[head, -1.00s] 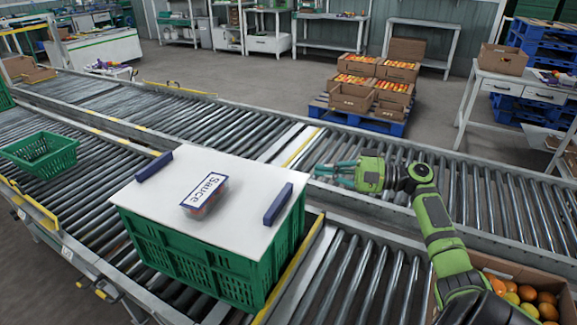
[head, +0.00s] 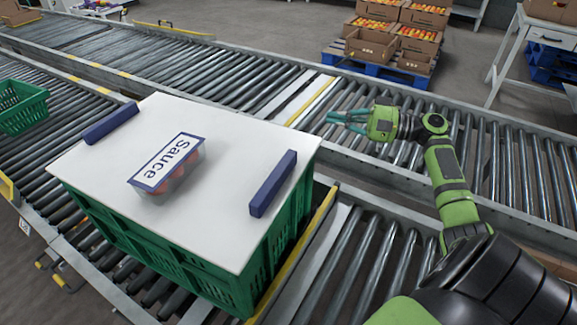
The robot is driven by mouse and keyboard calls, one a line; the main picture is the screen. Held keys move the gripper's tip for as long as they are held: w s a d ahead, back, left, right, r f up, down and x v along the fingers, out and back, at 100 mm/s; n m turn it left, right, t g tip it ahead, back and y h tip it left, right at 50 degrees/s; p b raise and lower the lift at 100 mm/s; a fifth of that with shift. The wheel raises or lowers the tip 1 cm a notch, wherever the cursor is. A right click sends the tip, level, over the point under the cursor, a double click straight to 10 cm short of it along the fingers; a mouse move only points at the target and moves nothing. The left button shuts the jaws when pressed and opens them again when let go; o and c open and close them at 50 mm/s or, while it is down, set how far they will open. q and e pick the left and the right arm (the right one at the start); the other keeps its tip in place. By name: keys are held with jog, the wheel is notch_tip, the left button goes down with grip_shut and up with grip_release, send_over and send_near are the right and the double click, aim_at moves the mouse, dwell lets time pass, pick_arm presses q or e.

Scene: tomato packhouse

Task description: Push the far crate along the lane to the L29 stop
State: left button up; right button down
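A large green crate (head: 215,268) stands on the near roller lane. It has a white lid (head: 115,165) with two blue bars and a clear pack (head: 167,168) labelled "Sauce" on top. A smaller, open green crate (head: 22,118) sits farther left on the rollers, cut off by the left edge. I cannot tell from markings which is the far crate, and I see no readable L29 label. My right gripper (head: 346,120) is over the rear lane, to the right of and beyond the large crate. Its teal fingers are apart and empty, pointing left. My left gripper is out of view.
A yellow-edged strip (head: 318,225) runs beside the large crate's right side. The rear roller lane (head: 215,75) looks clear. Behind it, a blue pallet (head: 376,69) holds boxes of tomatoes, and a white table (head: 545,35) stands at the right.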

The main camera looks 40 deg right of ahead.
notch_tip(320, 180, down, 10)
jog(key=f+b, duration=0.1)
jog(key=b, duration=0.7)
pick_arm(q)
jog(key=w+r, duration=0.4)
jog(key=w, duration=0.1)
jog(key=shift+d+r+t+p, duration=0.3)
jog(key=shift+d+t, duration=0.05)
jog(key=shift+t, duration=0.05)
pick_arm(e)
jog(key=w+a, duration=0.6)
jog(key=a, duration=0.3)
jog(key=shift+a+r, duration=0.35)
jog(key=shift+a, duration=0.05)
